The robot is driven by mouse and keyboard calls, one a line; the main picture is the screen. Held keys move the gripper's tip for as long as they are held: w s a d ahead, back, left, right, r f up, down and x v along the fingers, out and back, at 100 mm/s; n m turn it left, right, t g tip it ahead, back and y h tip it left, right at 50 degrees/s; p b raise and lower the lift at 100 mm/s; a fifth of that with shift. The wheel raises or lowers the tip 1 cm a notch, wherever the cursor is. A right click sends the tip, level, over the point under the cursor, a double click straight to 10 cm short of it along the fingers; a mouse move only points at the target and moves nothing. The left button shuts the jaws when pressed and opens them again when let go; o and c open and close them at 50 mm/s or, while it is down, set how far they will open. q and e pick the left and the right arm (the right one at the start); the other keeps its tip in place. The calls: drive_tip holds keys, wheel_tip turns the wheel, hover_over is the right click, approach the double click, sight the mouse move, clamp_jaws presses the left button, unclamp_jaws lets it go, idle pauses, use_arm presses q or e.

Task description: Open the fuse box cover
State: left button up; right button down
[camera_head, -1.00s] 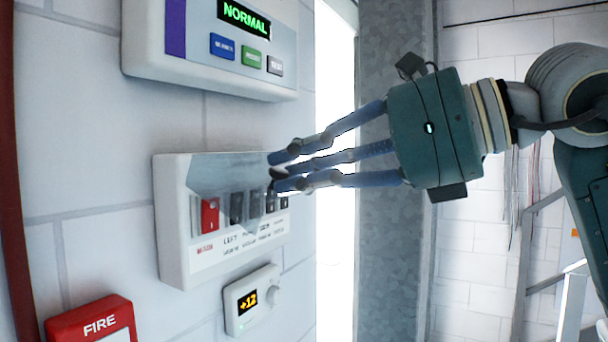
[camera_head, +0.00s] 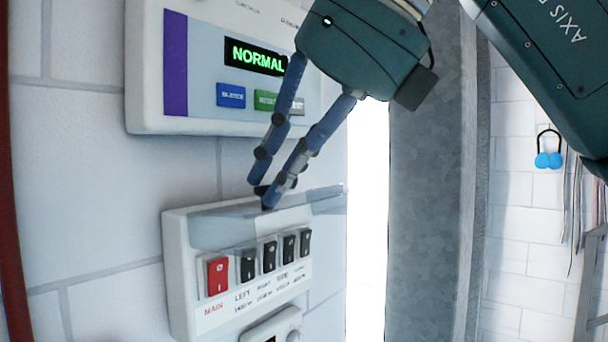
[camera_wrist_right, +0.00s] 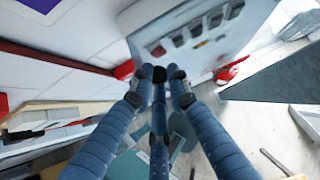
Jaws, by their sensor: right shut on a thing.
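The white fuse box (camera_head: 182,285) is on the wall in the head view, with a red MAIN switch (camera_head: 217,275) and several black switches in a row. Its clear cover (camera_head: 325,199) is swung up and sticks out from the top of the box, so the switches are uncovered. My right gripper (camera_head: 267,192) points down from above, its fingers shut on the small dark knob of the cover. In the right wrist view the fingertips (camera_wrist_right: 160,76) meet just below the fuse box (camera_wrist_right: 135,35); the clear cover is hard to make out there. My left gripper is not in view.
The alarm panel (camera_head: 145,75), reading NORMAL, is right above the fuse box, behind my right gripper. A thermostat (camera_head: 275,328) is below, partly cut off. A grey metal column (camera_head: 420,220) stands to the right, beyond a bright gap.

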sight(238, 209)
drive_tip(key=shift+w+a+f, duration=0.1)
drive_tip(key=shift+a+f, duration=0.2)
drive_tip(key=shift+f, duration=0.1)
drive_tip(key=c, duration=1.8)
unclamp_jaws()
drive_tip(key=shift+c, duration=0.2)
drive_tip(key=shift+o, duration=1.3)
drive_tip(key=shift+w+a, duration=0.15)
drive_tip(key=shift+a, duration=0.05)
drive_tip(key=shift+w+a, duration=0.25)
drive_tip(key=shift+a, duration=0.25)
drive_tip(key=shift+w+a, duration=0.2)
drive_tip(key=shift+a, duration=0.25)
drive_tip(key=shift+d+r, duration=0.25)
drive_tip(key=shift+d, duration=0.15)
drive_tip(key=v, duration=1.1)
drive_tip(key=shift+a+r, duration=0.35)
